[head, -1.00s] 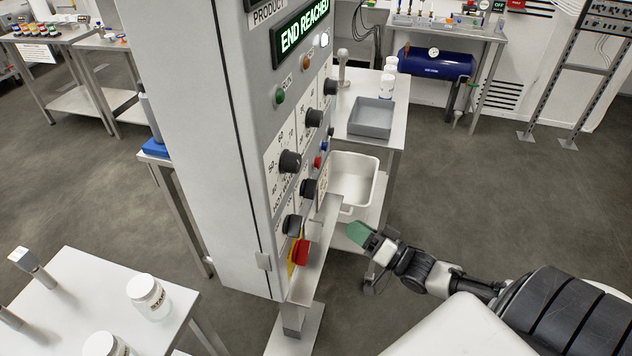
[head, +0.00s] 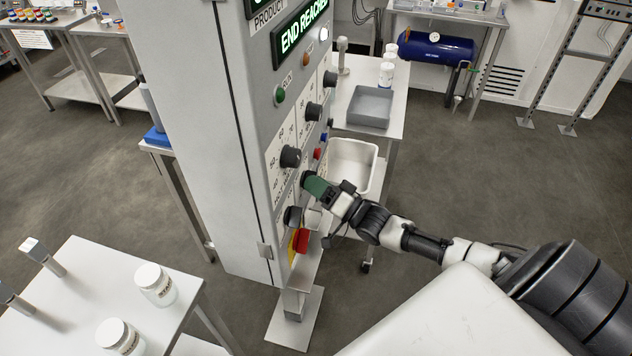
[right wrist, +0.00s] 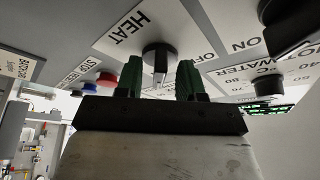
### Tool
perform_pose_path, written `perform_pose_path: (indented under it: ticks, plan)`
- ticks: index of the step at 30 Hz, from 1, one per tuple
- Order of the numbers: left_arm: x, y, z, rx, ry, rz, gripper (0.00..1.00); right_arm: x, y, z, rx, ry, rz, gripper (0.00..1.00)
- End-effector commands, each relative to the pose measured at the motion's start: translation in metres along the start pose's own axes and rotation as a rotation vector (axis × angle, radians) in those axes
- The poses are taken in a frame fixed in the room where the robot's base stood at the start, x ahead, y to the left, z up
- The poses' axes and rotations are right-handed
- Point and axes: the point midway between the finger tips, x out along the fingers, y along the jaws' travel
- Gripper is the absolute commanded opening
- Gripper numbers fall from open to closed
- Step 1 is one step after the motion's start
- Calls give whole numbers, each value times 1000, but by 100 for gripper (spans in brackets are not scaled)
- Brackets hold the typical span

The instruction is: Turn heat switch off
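The heat switch (right wrist: 158,54) is a dark rotary knob on a white plate marked HEAT and OFF, in the right wrist view. Its pale pointer line faces down in that picture, toward my gripper. My right gripper (right wrist: 159,78) has its two green fingers apart, one on each side of the knob; I cannot tell whether they touch it. In the head view, my right gripper (head: 316,188) is at the front of the grey control cabinet (head: 205,130) and mostly hides the heat switch. My left gripper is not in view.
A red knob on a yellow plate (head: 301,240) sits lower on the panel. Another black knob (head: 290,157) is above my gripper. The lit display (head: 303,27) reads END REACHED. A bench with a grey tray (head: 370,107) stands behind. Open floor lies to the right.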

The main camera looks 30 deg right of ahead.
Motion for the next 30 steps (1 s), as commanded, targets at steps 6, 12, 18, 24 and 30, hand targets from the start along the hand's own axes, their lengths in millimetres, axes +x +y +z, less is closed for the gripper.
perform_pose_path:
  ticks: [6, 12, 18, 24, 30]
  plan:
    - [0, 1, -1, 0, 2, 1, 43, 1, 0, 0, 0, 0, 0, 38]
    - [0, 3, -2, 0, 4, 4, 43, 1, 0, 0, 0, 0, 0, 14]
    - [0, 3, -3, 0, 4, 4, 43, 1, 0, 0, -1, 0, 0, 0]
    - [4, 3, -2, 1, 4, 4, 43, 0, 1, 1, -20, 0, -7, 0]
    - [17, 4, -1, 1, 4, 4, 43, 0, 4, 2, -96, 0, -39, 0]
